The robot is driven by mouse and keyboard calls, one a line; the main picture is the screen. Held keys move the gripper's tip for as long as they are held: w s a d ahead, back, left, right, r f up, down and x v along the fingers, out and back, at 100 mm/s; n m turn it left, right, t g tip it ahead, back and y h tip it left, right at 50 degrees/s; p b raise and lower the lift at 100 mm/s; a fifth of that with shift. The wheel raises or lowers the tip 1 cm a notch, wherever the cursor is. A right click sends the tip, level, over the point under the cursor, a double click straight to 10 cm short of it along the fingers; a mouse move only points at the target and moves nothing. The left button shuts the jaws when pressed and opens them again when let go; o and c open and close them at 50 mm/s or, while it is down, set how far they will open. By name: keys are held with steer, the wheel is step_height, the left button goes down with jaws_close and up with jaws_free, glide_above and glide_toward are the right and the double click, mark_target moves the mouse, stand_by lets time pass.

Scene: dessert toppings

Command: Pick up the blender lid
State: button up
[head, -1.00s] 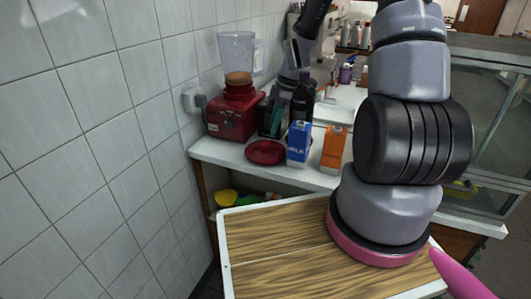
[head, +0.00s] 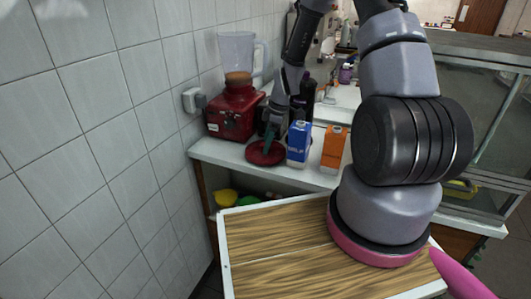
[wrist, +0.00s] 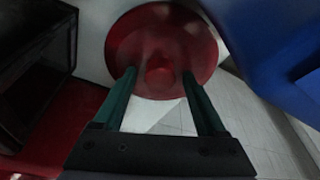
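The blender lid, a round red disc (head: 255,158) with a raised middle knob, lies on the white counter in front of the red blender (head: 230,118). In the wrist view the lid (wrist: 125,45) fills the upper middle. My gripper (head: 267,143) points down over the lid, its green fingers hiding part of it. In the wrist view my gripper (wrist: 159,76) is open, with a fingertip on each side of the knob and visible gaps between. I cannot tell whether the fingertips touch the lid.
A blue milk carton (head: 299,143) stands close to the lid's right, also large in the wrist view (wrist: 275,45). An orange carton (head: 333,148) stands beside it. Dark bottles (head: 306,97) stand behind. A tiled wall (head: 100,130) is at left. A wooden-topped surface (head: 275,240) is nearer me.

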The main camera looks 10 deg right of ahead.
jaws_close()
steer(key=shift+r, duration=0.15)
